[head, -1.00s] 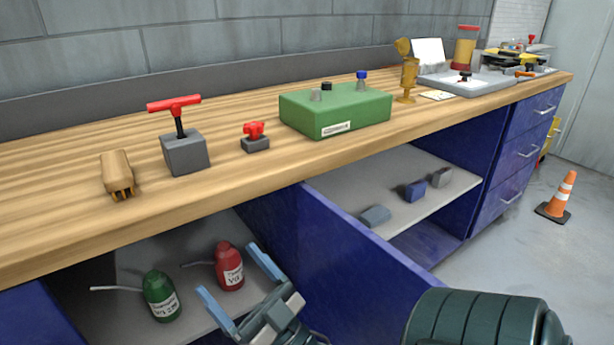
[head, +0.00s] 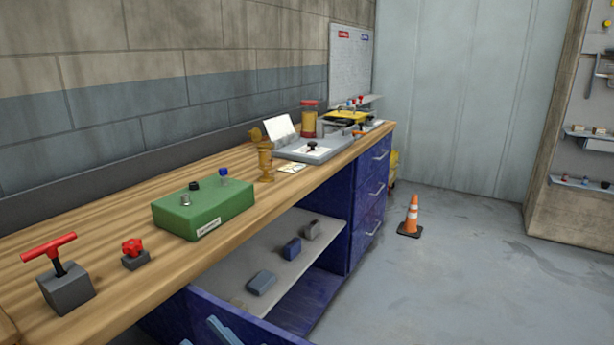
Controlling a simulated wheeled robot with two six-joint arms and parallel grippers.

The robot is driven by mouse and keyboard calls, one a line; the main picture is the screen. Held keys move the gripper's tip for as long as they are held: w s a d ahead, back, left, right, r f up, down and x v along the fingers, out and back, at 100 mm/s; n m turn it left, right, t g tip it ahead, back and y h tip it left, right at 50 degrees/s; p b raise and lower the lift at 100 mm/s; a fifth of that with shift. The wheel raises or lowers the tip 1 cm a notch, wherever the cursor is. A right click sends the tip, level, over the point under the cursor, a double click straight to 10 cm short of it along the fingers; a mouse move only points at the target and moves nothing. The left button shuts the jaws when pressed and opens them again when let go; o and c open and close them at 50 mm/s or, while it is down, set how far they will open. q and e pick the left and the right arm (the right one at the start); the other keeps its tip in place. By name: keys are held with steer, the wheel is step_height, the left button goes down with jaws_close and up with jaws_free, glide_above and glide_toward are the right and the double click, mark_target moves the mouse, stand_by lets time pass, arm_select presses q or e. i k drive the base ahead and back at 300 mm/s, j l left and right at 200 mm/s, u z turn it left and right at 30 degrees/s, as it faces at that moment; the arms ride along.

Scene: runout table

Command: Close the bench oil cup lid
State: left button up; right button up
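The brass oil cup (head: 265,163) stands upright near the front edge of the wooden bench, beyond the green box. Its round lid (head: 256,135) is tipped up to the left of the cup's mouth, so the cup looks open. My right gripper (head: 206,337) shows only as light blue fingertips at the bottom edge, apart from each other with nothing seen between them. It is low in front of the bench, near the blue cabinet door and well away from the cup. My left gripper is out of view.
A green box (head: 203,209) with knobs stands left of the cup. A red T-handle block (head: 65,286) and a red knob block (head: 134,256) are nearer. A grey tray (head: 315,149) lies beyond the cup. A blue cabinet door (head: 228,318) stands open below. An orange cone (head: 411,217) is on open floor.

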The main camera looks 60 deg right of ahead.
mark_target(255, 134)
steer(key=k+l+z, duration=0.15)
steer(key=z, duration=0.2)
steer(key=k+l+z, duration=0.3)
steer(key=i+j+z, duration=0.2)
steer(key=z, duration=0.25)
steer(key=i+j+z, duration=0.4)
steer(key=k+l, duration=0.05)
steer(key=l, duration=0.05)
